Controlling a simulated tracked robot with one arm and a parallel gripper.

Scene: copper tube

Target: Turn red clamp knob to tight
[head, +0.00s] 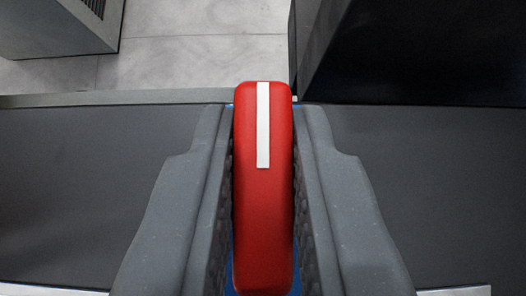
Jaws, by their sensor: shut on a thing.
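The red clamp knob (264,215) is a long rounded bar in the middle of the head view. A white stripe (263,125) runs along its upper half and points almost straight up in the picture. My gripper (264,150) is shut on the knob, with one grey finger on each side of it. A little blue shows beneath the knob between the fingers. The rest of the clamp and any copper tube are hidden.
A dark grey surface (75,190) extends on both sides behind the fingers. A black box-like block (420,50) stands at the upper right. A grey cabinet (55,25) with a vent is at the upper left. Pale floor (200,60) shows between them.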

